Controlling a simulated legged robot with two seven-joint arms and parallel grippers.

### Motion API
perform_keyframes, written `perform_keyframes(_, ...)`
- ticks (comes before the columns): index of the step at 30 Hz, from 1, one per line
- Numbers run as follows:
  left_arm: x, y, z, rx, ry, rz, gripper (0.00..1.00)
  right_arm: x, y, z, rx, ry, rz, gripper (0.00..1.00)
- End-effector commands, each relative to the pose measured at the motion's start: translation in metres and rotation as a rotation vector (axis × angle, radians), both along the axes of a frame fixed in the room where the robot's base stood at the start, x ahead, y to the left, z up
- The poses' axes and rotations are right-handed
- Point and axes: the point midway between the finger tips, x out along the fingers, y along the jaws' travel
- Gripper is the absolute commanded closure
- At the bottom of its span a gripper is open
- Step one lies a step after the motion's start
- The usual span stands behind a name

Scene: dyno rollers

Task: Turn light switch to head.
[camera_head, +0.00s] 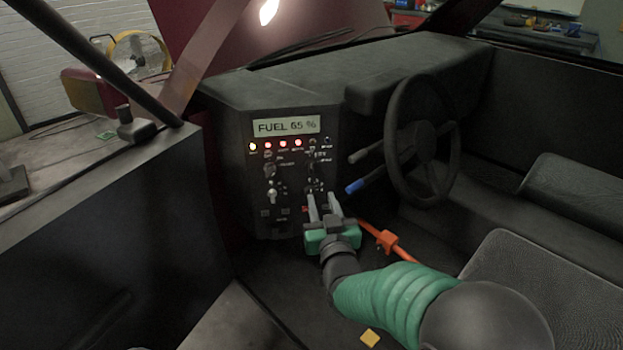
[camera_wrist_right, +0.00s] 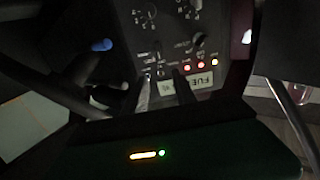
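The dark control panel (camera_head: 290,195) stands in the middle of the head view, with a "FUEL 65 %" display (camera_head: 286,126) and a row of small lamps below it. Knobs and toggles sit in two columns under the lamps. I cannot read their labels, so I cannot tell which is the light switch. My right gripper (camera_head: 323,202) is in front of the panel's lower right part, its fingers apart and pointing at it. In the right wrist view the fingers (camera_wrist_right: 164,88) show a gap with nothing clearly between them. Contact with a switch cannot be told. My left gripper is not in view.
A steering wheel (camera_head: 422,140) and a blue-tipped lever (camera_head: 355,186) are right of the panel. An orange-red lever (camera_head: 390,242) lies close to the right of my gripper. Seats (camera_head: 540,285) fill the right side. A dark door-side wall (camera_head: 110,230) stands at left.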

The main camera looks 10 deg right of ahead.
Motion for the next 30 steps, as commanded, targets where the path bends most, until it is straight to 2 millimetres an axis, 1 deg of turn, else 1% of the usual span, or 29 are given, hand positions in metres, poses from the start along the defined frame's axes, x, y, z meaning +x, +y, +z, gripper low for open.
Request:
perform_keyframes(5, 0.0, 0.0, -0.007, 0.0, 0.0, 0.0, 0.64, 0.042, 0.0, -0.002, 0.0, 0.001, -0.001, 0.67)
perform_keyframes(12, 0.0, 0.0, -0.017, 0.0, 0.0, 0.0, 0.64, 0.105, 0.001, -0.003, -0.001, 0.002, 0.0, 0.67)
perform_keyframes(15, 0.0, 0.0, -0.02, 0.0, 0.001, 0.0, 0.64, 0.127, 0.001, -0.002, -0.001, 0.003, 0.0, 0.67)
perform_keyframes(18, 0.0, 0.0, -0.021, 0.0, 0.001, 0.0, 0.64, 0.143, 0.002, -0.002, 0.0, 0.003, -0.001, 0.67)
perform_keyframes(22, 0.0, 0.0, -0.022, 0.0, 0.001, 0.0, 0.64, 0.154, 0.002, -0.001, 0.0, 0.004, 0.0, 0.67)
perform_keyframes(30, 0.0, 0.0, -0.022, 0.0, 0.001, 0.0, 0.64, 0.156, 0.002, 0.0, 0.0, 0.004, 0.0, 0.67)
